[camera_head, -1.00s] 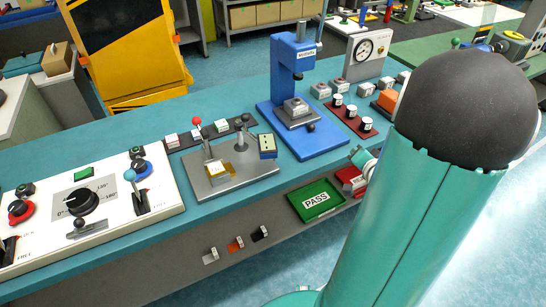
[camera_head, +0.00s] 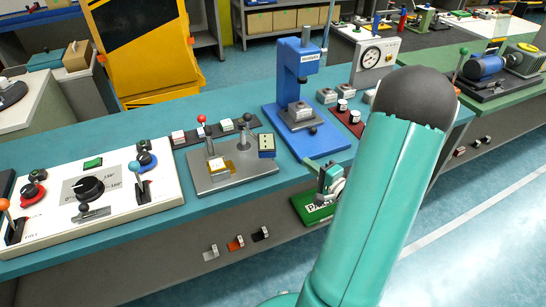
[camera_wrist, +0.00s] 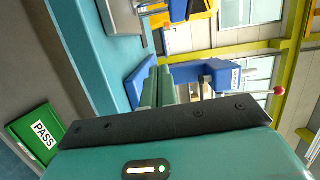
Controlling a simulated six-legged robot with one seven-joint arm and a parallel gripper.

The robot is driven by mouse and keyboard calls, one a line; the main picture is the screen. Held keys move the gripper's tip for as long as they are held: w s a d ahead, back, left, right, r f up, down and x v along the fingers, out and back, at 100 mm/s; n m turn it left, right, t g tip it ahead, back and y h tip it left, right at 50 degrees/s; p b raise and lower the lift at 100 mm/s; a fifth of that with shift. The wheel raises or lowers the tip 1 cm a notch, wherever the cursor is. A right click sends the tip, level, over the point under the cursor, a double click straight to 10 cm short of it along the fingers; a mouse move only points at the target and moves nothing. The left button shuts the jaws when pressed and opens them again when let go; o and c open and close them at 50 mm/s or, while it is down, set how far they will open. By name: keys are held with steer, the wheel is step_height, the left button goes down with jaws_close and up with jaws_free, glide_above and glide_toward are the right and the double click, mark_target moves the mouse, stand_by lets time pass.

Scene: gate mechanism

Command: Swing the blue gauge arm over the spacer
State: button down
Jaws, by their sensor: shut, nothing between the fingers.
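The blue gauge stand (camera_head: 287,85) stands upright on the teal bench, with its blue arm (camera_head: 306,62) at the top of the column bearing a white label. A small grey block (camera_head: 299,112), which looks like the spacer, sits on the stand's base below the arm. My gripper (camera_head: 322,170) is shut and empty, in front of the stand's base and above the green PASS tray, apart from the blue arm. In the wrist view, my closed fingers (camera_wrist: 166,86) point at the stand, whose blue arm (camera_wrist: 222,76) lies sideways behind them. The spacer cannot be made out there.
The green PASS tray (camera_head: 312,214) is at the bench front, partly covered by my gripper. A grey fixture plate (camera_head: 236,178) with a red-knobbed lever is left of the stand. A white dial gauge box (camera_head: 372,58) and knobs (camera_head: 342,105) are to the right.

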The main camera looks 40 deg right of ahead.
steer(key=w, duration=0.9)
steer(key=shift+w, duration=0.35)
steer(key=a, duration=0.1)
steer(key=s+a, duration=0.1)
steer(key=a, duration=0.1)
steer(key=shift+a, duration=0.1)
steer(key=shift+s+a, duration=0.1)
steer(key=shift+a, duration=0.25)
steer(key=shift+a+m, duration=0.2)
steer(key=shift+m, duration=0.1)
